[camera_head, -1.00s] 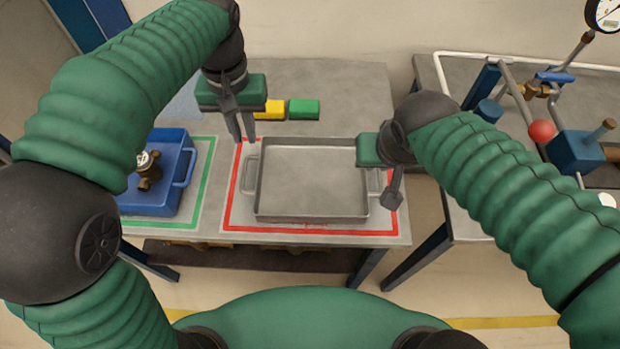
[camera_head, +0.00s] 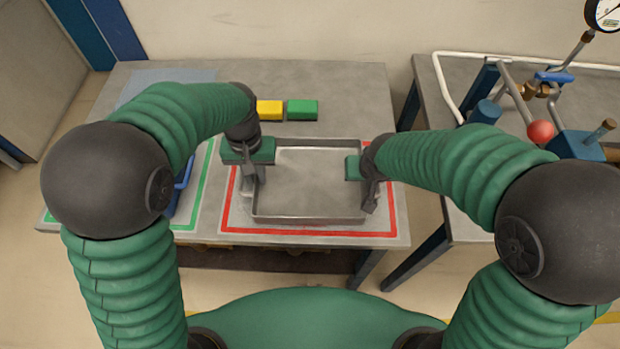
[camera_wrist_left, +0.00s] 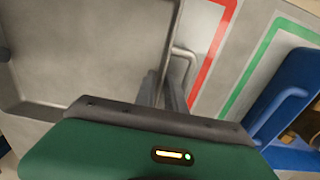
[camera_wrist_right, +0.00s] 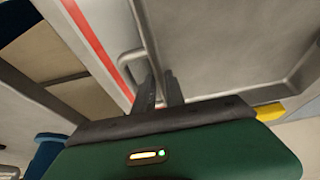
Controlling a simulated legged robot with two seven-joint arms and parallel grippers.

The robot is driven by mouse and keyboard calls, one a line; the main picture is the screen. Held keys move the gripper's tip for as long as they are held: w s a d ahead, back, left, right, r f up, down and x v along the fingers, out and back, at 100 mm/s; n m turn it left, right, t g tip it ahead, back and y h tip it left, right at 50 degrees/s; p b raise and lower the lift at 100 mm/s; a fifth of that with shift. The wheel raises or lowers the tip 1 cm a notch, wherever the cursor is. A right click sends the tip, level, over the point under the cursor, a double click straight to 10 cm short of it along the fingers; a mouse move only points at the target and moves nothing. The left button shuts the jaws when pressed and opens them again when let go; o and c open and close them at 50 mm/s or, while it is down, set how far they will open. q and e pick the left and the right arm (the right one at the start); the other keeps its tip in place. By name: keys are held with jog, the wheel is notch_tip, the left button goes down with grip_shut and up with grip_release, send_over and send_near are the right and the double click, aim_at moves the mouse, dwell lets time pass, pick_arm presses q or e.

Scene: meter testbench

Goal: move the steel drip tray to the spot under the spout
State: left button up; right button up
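The steel drip tray (camera_head: 310,182), a shallow grey pan with side handles, lies flat inside the red outline on the bench. My left gripper (camera_head: 254,180) is low at its left side. In the left wrist view the left fingers (camera_wrist_left: 168,90) stand slightly apart beside the tray's wall and handle (camera_wrist_left: 184,56). My right gripper (camera_head: 370,203) is low at the tray's right side. In the right wrist view its fingers (camera_wrist_right: 158,90) also stand apart near a handle (camera_wrist_right: 128,58). Exact finger contact is hidden. No spout is clearly visible.
A yellow block (camera_head: 270,110) and a green block (camera_head: 302,110) lie behind the tray. A blue bin (camera_wrist_left: 285,100) stands left, in a green outline (camera_head: 202,190). Right, across a gap, a second bench (camera_head: 465,215) carries pipes, a blue-handled valve (camera_head: 555,77) and a gauge (camera_head: 604,12).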

pick_arm(q)
jog(key=shift+c, duration=0.2)
pick_arm(e)
jog(key=shift+c, duration=0.2)
pick_arm(q)
grip_shut()
pick_arm(e)
grip_shut()
pick_arm(q)
jog(key=shift+r, duration=0.1)
pick_arm(e)
jog(key=shift+r, duration=0.1)
dwell(0.7)
